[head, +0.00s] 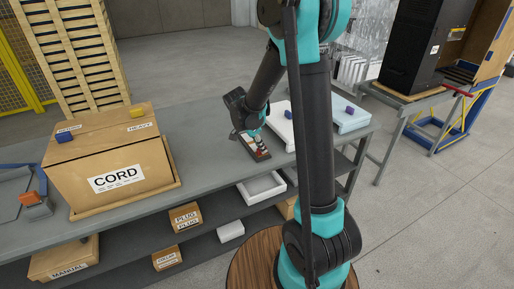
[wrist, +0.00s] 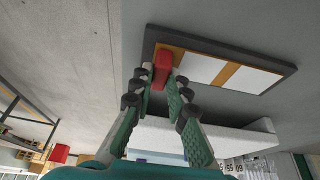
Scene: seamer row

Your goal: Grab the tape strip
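My gripper (wrist: 161,80) points down at the left end of a dark-framed tray in the wrist view, its fingers apart. A small red piece (wrist: 162,66), which may be the tape strip, shows between the fingertips. Narrow gaps seem to remain beside it, and I see no clear contact. Behind it lies an orange-brown patch of the tray. The tray (wrist: 222,39) has white panels and another orange-brown band. In the head view my gripper (head: 251,131) is low over the same tray (head: 262,156) on the grey bench, partly covering it.
A white tray (head: 282,128) is just right of the gripper, with a pale blue tray (head: 352,119) beyond. Bare bench top (head: 205,155) lies between carton and gripper. Boxes and bins fill the lower shelf.

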